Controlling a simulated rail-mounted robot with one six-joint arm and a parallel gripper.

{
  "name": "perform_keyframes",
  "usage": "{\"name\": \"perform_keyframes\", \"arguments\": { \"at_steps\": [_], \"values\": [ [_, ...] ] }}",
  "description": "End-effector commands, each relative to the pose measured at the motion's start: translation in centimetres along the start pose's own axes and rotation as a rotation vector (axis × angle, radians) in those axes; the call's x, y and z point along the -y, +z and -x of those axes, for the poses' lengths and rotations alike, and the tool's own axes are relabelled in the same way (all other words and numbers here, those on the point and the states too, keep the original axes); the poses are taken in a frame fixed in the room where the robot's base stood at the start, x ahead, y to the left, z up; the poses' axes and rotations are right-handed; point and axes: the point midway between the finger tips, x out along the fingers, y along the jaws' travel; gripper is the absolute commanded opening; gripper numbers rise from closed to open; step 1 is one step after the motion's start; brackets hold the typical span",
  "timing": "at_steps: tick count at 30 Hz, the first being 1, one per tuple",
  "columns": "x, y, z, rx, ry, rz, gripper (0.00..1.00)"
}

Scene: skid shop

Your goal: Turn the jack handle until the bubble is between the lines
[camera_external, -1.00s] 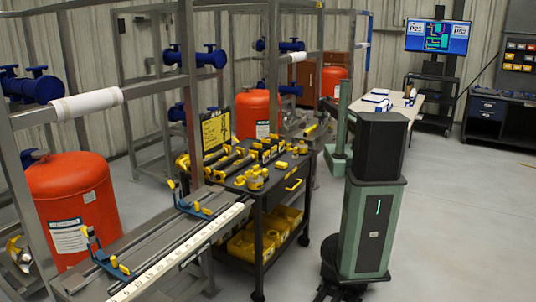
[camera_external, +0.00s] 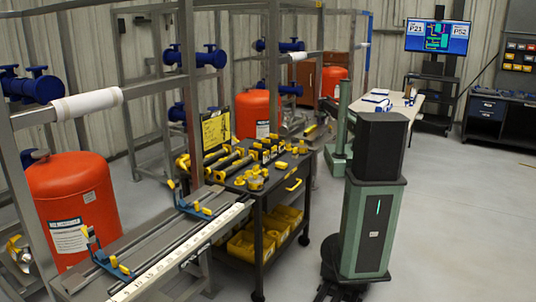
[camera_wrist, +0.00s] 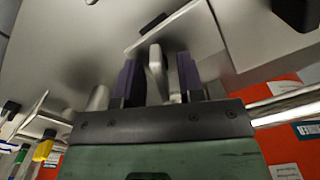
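In the wrist view my gripper (camera_wrist: 158,78) has two dark purple fingers standing apart. A pale grey bar (camera_wrist: 155,62) stands between them, tilted slightly; it may be the jack handle, but I cannot be sure. A gap seems to show beside it, and I cannot tell whether both fingers touch it. A broad grey metal plate (camera_wrist: 90,45) fills the view behind the fingers. I cannot make out a bubble or its lines in either view. My gripper cannot be made out in the external view.
A dark cart (camera_external: 262,205) with yellow fittings stands mid-scene, beside a rail bench (camera_external: 150,245) with a white scale. Orange tanks (camera_external: 75,205) stand under grey frames at left. A white-topped table (camera_external: 400,103) is at the back. The floor at right is clear.

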Motion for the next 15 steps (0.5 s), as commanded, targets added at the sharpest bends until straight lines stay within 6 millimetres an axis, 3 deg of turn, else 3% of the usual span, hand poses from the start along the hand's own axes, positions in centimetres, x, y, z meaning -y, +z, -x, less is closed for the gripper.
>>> {"name": "perform_keyframes", "arguments": {
  "at_steps": [8,15],
  "values": [
    [0.0,0.0,0.3,0.0,0.0,-0.001,0.35],
    [0.0,0.0,2.9,0.0,0.0,-0.002,0.35]
  ]
}}
